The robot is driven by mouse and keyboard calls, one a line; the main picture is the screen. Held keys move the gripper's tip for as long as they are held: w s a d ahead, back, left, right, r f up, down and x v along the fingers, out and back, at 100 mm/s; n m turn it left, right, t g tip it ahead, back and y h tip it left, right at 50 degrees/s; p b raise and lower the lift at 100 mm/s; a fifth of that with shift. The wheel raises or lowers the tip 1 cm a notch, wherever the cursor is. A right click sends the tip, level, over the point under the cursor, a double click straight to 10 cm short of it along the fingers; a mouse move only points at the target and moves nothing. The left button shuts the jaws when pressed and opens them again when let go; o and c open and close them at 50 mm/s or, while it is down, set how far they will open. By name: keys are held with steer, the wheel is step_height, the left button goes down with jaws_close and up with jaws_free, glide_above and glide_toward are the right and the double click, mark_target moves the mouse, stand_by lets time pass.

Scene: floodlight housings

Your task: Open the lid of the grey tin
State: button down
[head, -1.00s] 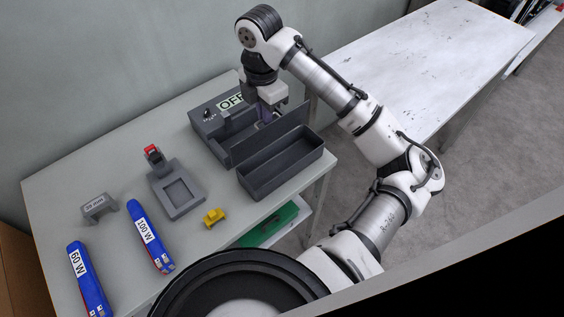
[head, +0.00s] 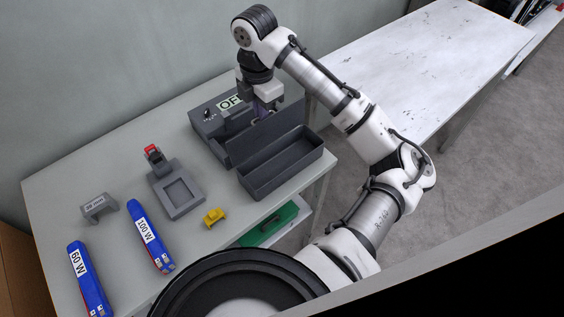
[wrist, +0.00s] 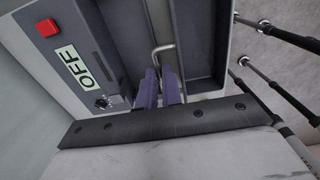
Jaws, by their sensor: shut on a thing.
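The grey tin (head: 287,176) is a long open-topped box near the table's right edge in the head view. Its lid (head: 268,138) stands up steeply along the tin's back long side, and the inside of the tin shows. My gripper (head: 264,113) is behind the lid, its fingertips partly hidden by it. In the wrist view my purple fingers (wrist: 160,78) are close together at the lower end of a bent metal rod (wrist: 166,48), which looks like a handle. They are shut on it, though the contact itself is mostly hidden.
A grey box with an OFF label (head: 228,103) stands close behind the lid; its red button (wrist: 46,28) shows in the wrist view. A grey fixture (head: 177,190), a yellow piece (head: 214,216), a grey bracket (head: 98,208) and blue cartons (head: 150,235) lie to the left.

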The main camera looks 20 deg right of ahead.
steer(key=shift+w+f, duration=0.1)
steer(key=shift+w, duration=0.05)
steer(key=shift+w+a+f, duration=0.15)
steer(key=shift+w+f, duration=0.05)
steer(key=shift+w, duration=0.2)
stand_by(0.4)
steer(key=c, duration=1.8)
jaws_free()
steer(key=shift+c, duration=0.2)
steer(key=shift+r, duration=0.1)
step_height(320, 180, up, 8)
steer(key=p, duration=0.7)
